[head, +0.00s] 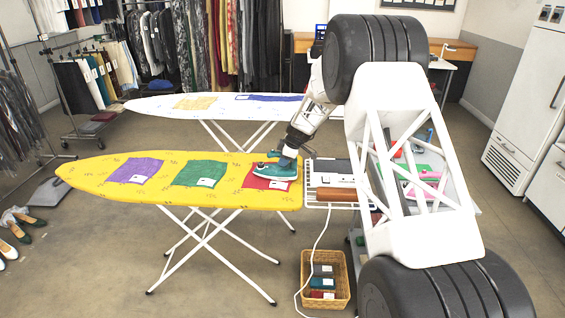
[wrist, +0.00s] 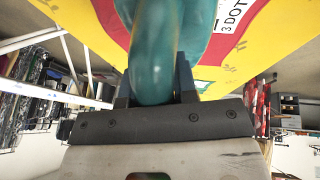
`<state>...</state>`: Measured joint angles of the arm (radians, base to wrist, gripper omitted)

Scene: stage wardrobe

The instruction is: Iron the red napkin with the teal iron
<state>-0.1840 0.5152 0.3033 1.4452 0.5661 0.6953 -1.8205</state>
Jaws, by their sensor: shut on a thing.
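The teal iron (head: 266,171) is over the red napkin (head: 254,183) at the right end of the yellow ironing board. Its sole looks to rest on the cloth, though a small gap cannot be ruled out. My gripper (head: 287,159) is shut on the iron's handle from above. In the wrist view the teal handle (wrist: 153,60) sits between the dark fingers of my gripper (wrist: 155,88). The red napkin (wrist: 114,22) shows beside it, partly hidden by the iron. A white tag (head: 279,185) on the napkin's near right corner reads "3 DOT" in the wrist view.
A purple napkin (head: 136,170) and a green napkin (head: 192,173) lie left on the yellow board (head: 85,176). A wire rest (head: 322,204) adjoins its right end. A white cord (head: 315,255) hangs beside a wicker basket (head: 325,307). A white board (head: 150,108) stands behind.

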